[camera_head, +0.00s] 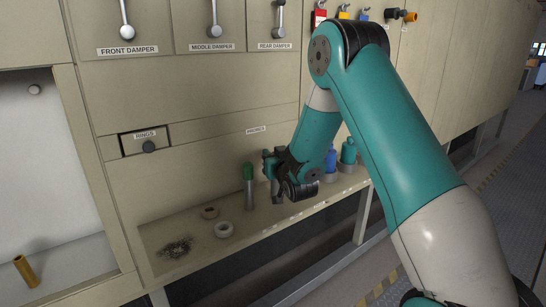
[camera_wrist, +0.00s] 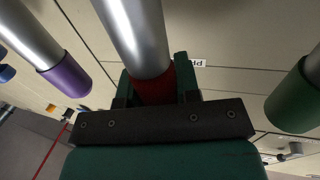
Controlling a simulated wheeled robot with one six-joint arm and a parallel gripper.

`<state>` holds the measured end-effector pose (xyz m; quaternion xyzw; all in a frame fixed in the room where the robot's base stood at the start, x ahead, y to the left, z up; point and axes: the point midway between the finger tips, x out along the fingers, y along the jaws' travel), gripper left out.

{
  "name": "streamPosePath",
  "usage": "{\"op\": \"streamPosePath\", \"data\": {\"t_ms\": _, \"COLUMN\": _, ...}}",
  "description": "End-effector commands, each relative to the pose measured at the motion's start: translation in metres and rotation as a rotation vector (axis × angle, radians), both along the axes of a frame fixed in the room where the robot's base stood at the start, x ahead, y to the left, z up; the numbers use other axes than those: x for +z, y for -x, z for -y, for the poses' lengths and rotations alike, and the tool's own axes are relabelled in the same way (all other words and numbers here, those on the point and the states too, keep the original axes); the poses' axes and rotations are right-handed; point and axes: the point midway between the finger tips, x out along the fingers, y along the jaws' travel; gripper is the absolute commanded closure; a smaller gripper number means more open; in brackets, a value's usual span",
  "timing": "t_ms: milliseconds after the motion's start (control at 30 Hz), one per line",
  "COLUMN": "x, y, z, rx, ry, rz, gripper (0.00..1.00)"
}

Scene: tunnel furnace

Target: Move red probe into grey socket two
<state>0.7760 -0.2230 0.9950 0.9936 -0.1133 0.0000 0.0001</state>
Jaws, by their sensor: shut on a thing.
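The red probe shows in the wrist view as a red handle (camera_wrist: 155,90) with a thick silver shaft running to the top edge. My gripper (camera_wrist: 155,85) is shut on the red handle, one finger on each side. In the head view my gripper (camera_head: 269,165) is low over the shelf, just right of the green probe, and the red probe is hidden there. Grey cup-like bases, which may be sockets, show under the blue probe (camera_head: 331,158) and the teal item (camera_head: 348,151). I cannot tell which is grey socket two.
The green probe (camera_head: 248,172) stands upright close to my gripper. A purple probe (camera_wrist: 66,80) shows in the wrist view. Rings (camera_head: 224,229) and a dark wiry pile (camera_head: 176,247) lie on the shelf (camera_head: 190,217). The furnace wall is close behind.

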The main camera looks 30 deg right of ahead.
Motion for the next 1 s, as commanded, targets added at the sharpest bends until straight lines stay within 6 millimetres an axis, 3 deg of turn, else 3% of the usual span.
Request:
{"op": "streamPosePath", "data": {"t_ms": 267, "x": -0.0023, "y": 0.0000, "z": 0.0001, "rx": 0.000, "ry": 0.000, "rz": 0.001, "gripper": 1.00}}
{"op": "streamPosePath", "data": {"t_ms": 300, "x": -0.0023, "y": 0.0000, "z": 0.0001, "rx": 0.000, "ry": 0.000, "rz": 0.000, "gripper": 0.67}}
{"op": "streamPosePath", "data": {"t_ms": 433, "x": -0.0023, "y": 0.0000, "z": 0.0001, "rx": 0.000, "ry": 0.000, "rz": 0.000, "gripper": 0.40}}
{"op": "streamPosePath", "data": {"t_ms": 1000, "x": -0.0032, "y": 0.0007, "z": -0.0001, "rx": 0.000, "ry": 0.000, "rz": -0.001, "gripper": 0.40}}
